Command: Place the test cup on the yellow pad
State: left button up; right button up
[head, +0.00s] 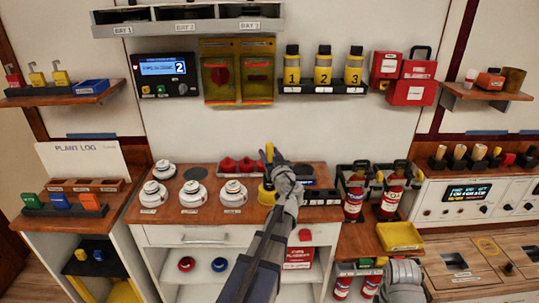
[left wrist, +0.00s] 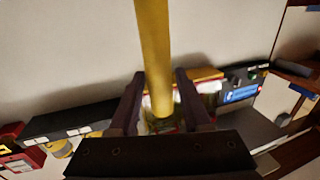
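My left gripper (head: 275,160) reaches over the middle of the counter. A yellow rod-like piece (head: 269,152) shows at its fingers, with a yellow part (head: 266,192) below and behind. In the left wrist view, the yellow rod (left wrist: 156,60) passes between my two spaced fingers (left wrist: 161,85); whether they clamp it is unclear. I cannot identify the test cup for certain; a brown cup (head: 513,79) stands on the right wall shelf. A shallow yellow tray or pad (head: 400,236) sits on the lower right ledge. My right arm's end (head: 401,278) shows at bottom right, its fingers hidden.
White stacked pieces (head: 155,194) fill the counter's left half. Red knobs (head: 228,164) sit near the wall. Red extinguishers (head: 393,193) stand right of my left gripper.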

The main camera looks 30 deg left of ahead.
pick_arm(q)
jog(key=shift+o, duration=0.9)
jog(key=shift+r, duration=0.15)
jog(key=v, duration=1.2)
jog(key=shift+s, duration=0.1)
